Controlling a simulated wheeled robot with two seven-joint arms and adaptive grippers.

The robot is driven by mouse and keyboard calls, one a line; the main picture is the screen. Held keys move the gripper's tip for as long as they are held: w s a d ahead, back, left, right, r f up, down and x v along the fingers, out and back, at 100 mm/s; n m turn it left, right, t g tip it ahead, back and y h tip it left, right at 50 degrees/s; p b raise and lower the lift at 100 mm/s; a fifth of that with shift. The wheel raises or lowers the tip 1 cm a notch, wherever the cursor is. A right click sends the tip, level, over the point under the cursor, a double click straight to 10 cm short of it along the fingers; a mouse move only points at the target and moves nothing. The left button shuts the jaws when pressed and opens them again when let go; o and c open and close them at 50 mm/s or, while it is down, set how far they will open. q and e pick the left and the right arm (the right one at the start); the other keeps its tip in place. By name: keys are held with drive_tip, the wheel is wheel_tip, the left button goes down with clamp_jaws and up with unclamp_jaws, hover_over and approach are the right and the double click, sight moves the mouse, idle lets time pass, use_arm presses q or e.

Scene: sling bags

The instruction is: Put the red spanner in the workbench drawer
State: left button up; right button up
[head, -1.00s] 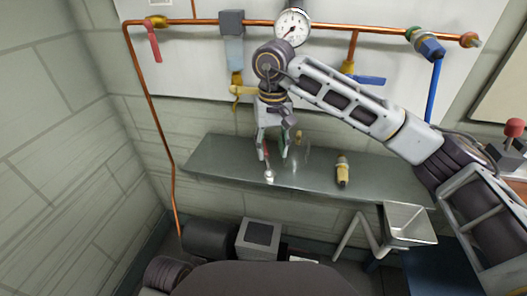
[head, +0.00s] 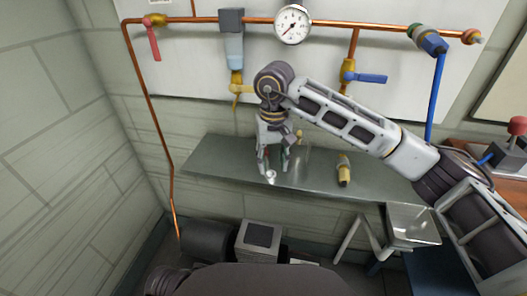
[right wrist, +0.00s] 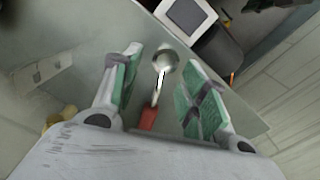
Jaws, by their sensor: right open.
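A tool with a red handle (right wrist: 148,118), a metal shaft and a round shiny head lies on the grey shelf (head: 220,160); its head (head: 271,175) shows in the head view. My right gripper (head: 273,167) points down over this tool. In the right wrist view my right gripper (right wrist: 163,57) is open, with green pads either side of the tool and gaps visible on both sides. No open drawer can be made out. My left gripper is out of view.
A brass fitting (head: 344,169) stands on the shelf to the right. Copper pipes with a gauge (head: 292,24) and valves run along the wall above. A metal tray (head: 412,226) sits below the shelf's right end. A wooden bench top (head: 480,156) is at far right.

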drive_tip(key=shift+f+b, duration=0.3)
drive_tip(key=shift+f, duration=1.1)
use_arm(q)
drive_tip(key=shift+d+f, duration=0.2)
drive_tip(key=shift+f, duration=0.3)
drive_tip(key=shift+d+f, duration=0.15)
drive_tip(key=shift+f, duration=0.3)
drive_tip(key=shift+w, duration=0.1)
use_arm(e)
clamp_jaws()
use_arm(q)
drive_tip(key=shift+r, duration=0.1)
use_arm(e)
drive_tip(key=shift+r, duration=0.15)
